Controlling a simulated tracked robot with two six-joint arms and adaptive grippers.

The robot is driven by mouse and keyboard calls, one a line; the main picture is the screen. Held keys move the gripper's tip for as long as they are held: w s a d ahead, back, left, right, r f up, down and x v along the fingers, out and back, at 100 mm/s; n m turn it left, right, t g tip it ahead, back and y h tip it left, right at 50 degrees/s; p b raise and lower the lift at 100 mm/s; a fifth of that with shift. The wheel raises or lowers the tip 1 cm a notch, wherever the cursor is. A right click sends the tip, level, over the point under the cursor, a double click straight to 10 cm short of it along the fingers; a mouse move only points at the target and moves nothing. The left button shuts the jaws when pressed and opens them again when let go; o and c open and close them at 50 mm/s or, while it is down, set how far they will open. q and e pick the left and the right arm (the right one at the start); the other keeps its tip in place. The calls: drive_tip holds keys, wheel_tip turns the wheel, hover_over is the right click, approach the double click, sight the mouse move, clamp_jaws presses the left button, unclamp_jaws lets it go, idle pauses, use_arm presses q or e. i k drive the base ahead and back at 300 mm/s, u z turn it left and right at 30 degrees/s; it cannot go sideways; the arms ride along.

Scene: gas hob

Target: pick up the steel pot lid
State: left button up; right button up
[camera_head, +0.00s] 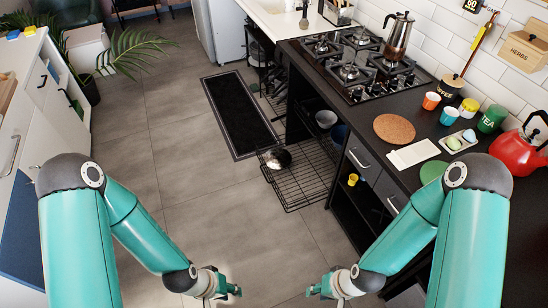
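A shiny round steel piece (277,158), which looks like the pot lid, lies on a low pulled-out wire rack (308,181) in front of the counter. It is small in view, so its handle and exact shape are unclear. My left gripper (233,291) is at the bottom middle, pointing right, well below the steel piece in the picture and apart from it. My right gripper (314,291) faces it from the right, also apart from the rack. Nothing shows held in either gripper, and their finger openings are too small to judge.
The dark counter (350,115) on the right carries a gas hob (358,72), a moka pot (398,36), cups, a cork mat (394,129) and a red kettle (517,150). Bowls (326,118) sit on the open shelf. A dark floor mat (240,112) lies left of the rack; the tiled floor is clear.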

sight(277, 159)
drive_tip(key=u, duration=0.15)
drive_tip(key=i, duration=0.55)
drive_tip(key=u, duration=0.6)
drive_tip(key=i, duration=1.9)
drive_tip(key=z, duration=0.15)
